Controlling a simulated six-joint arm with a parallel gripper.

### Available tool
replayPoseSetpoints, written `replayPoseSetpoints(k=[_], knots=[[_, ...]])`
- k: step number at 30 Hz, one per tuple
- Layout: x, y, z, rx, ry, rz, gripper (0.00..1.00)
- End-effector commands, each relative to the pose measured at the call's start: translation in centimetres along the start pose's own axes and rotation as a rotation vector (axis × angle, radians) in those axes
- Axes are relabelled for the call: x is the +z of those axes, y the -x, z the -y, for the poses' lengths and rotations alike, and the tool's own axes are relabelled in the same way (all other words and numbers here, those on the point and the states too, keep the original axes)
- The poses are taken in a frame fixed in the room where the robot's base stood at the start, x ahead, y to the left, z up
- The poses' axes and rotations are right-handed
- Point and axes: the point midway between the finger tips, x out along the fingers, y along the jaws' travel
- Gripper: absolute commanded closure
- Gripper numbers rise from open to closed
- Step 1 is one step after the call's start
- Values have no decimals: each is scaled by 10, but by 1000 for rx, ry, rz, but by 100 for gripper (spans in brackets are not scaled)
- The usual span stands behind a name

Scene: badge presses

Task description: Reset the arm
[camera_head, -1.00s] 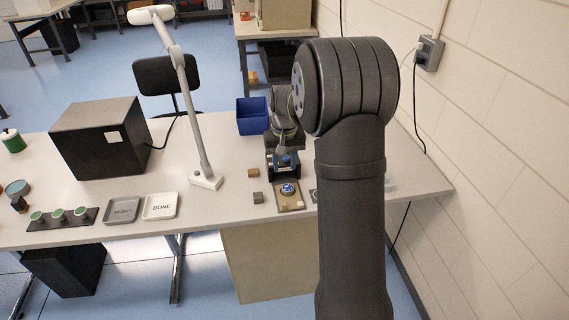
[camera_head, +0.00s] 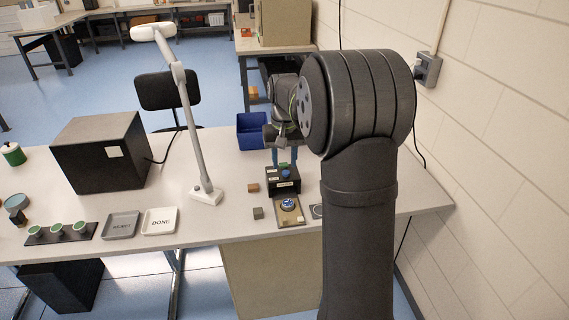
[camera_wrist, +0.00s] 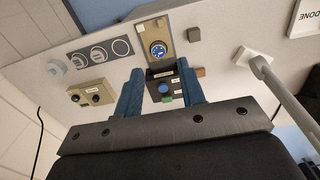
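My gripper (camera_head: 284,162) has two blue fingers, spread apart with nothing held between them. In the wrist view my gripper (camera_wrist: 160,84) points toward a black box (camera_wrist: 162,76) with a blue button (camera_wrist: 164,88), framed between the fingers. In the head view the black box (camera_head: 283,184) with white labels stands on the table, just below and in front of the fingertips. Whether a finger touches it is hard to tell. A tan plate (camera_head: 290,218) in front of it bears a round blue badge (camera_head: 288,204), also visible in the wrist view (camera_wrist: 158,48).
Two small blocks, brown (camera_head: 253,187) and grey (camera_head: 258,213), lie left of the plate. A white DONE tray (camera_head: 159,233), grey REJECT tray (camera_head: 122,236), lamp (camera_head: 207,196) and large dark box (camera_head: 95,165) stand further left. A blue bin (camera_head: 251,143) is behind; a wall (camera_head: 490,110) borders the right.

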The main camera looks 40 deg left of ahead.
Motion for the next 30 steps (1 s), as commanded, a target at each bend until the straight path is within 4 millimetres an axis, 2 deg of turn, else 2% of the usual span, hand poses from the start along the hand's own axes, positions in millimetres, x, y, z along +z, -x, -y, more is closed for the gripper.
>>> replayPoseSetpoints(k=[11, 14, 24, 30], knots=[[0, -4, 0, 0, 0, 2, 64], [1, -15, 0, 0, 0, 4, 64], [1, -71, 0, 0, 0, 5, 64], [0, -90, 0, 0, 0, 1, 64]])
